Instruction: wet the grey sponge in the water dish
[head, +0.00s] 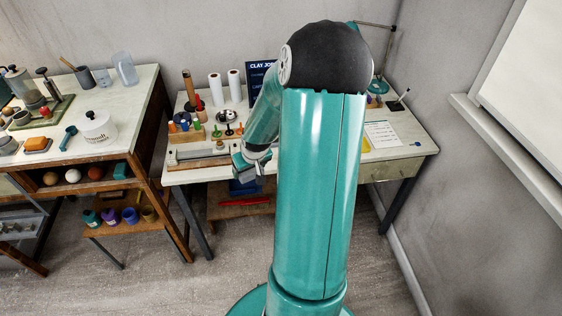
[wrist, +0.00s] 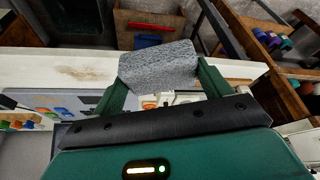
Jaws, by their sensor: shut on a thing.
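The grey sponge (wrist: 158,65) is a speckled block in the wrist view. It is held between the two green fingers of my gripper (wrist: 162,78), which is shut on it. In the head view my gripper (head: 249,165) is at the front left edge of the back worktable (head: 190,178), small and partly behind my arm. I cannot make out the sponge clearly there. I cannot pick out the water dish for sure in either view.
Bottles and two white rolls (head: 225,88) stand on the back table. Bare floor lies in front of both.

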